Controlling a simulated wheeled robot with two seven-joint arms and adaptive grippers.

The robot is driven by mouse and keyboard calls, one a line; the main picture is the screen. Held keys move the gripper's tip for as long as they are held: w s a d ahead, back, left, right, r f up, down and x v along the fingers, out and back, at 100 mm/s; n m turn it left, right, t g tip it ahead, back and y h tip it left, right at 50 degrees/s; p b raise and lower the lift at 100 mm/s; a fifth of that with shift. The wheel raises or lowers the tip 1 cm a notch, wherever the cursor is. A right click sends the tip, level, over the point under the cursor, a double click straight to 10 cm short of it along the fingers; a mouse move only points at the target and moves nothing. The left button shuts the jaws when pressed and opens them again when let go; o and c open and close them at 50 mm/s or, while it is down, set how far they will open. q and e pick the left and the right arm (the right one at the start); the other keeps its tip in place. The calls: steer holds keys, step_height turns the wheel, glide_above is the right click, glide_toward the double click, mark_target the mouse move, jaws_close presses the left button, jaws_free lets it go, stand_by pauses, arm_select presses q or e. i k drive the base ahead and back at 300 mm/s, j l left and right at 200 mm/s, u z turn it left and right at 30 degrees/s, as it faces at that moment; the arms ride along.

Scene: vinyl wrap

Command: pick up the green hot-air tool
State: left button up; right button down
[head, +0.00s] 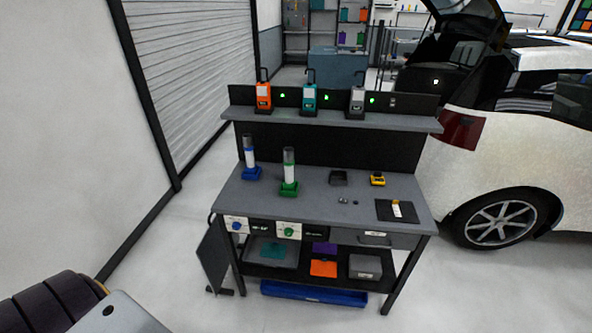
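Neither of my grippers shows; only part of my own arm is at the lower left, far from the bench.
On the bench are a dark open box (338,178), a yellow device (377,179) and a black mat (386,212). An upper shelf (391,122) carries orange, teal and grey units. A white car (510,160) stands right. Floor before the bench is largely clear.

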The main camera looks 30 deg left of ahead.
mark_target(290, 184)
steer(key=i+u, duration=0.15)
steer(key=u, duration=0.2)
steer(key=i+l+u, duration=0.15)
steer(key=u, duration=0.2)
